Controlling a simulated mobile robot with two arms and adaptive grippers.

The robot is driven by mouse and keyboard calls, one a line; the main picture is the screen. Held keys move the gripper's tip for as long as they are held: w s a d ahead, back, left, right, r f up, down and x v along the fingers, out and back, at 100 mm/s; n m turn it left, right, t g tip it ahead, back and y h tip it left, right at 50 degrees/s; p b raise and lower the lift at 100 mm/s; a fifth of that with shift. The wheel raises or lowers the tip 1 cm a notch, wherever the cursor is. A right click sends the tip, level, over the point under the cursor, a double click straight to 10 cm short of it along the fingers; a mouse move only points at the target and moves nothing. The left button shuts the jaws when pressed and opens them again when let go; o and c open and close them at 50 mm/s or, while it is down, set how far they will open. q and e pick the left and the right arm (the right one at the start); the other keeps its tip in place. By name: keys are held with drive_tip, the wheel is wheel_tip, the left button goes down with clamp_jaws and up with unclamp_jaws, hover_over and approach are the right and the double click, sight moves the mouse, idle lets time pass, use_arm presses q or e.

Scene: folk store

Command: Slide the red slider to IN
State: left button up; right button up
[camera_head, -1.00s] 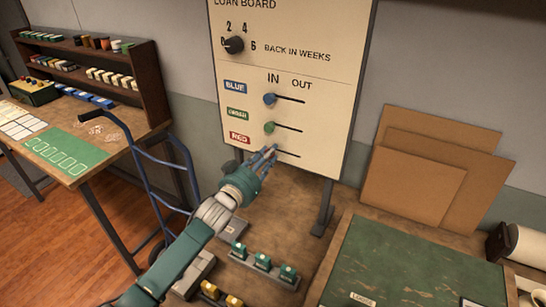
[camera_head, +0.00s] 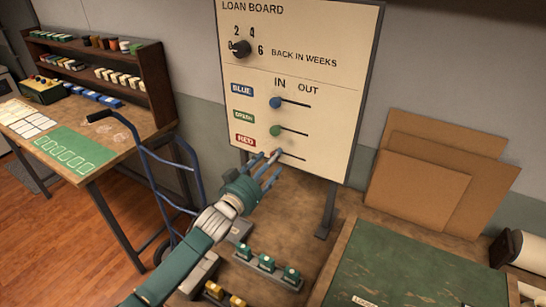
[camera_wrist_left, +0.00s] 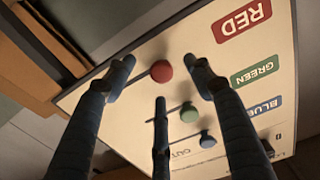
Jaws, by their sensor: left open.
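The loan board (camera_head: 345,80) stands upright on the bench with a blue, a green and a red row under IN and OUT. In the head view my left gripper (camera_head: 267,157) is open at the red row, and its fingers hide the red knob. In the left wrist view the red slider knob (camera_wrist_left: 161,71) shows between the spread fingers of the gripper (camera_wrist_left: 160,78), apart from them in the picture. Contact cannot be told. The knob is near the RED label (camera_wrist_left: 243,22) end of its slot; the exact position is unclear. My right gripper is not in view.
The green knob (camera_head: 275,131) and blue knob (camera_head: 275,103) sit at the IN end of their slots. A dial (camera_head: 241,48) is above. A blue hand truck (camera_head: 165,175) stands left.

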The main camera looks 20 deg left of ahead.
use_arm(q)
drive_tip(key=s+a+p, duration=0.1)
drive_tip(key=s+p, duration=0.2)
drive_tip(key=s, duration=0.3)
drive_tip(key=shift+s+a, duration=0.15)
drive_tip(key=shift+s, duration=0.15)
idle(0.5)
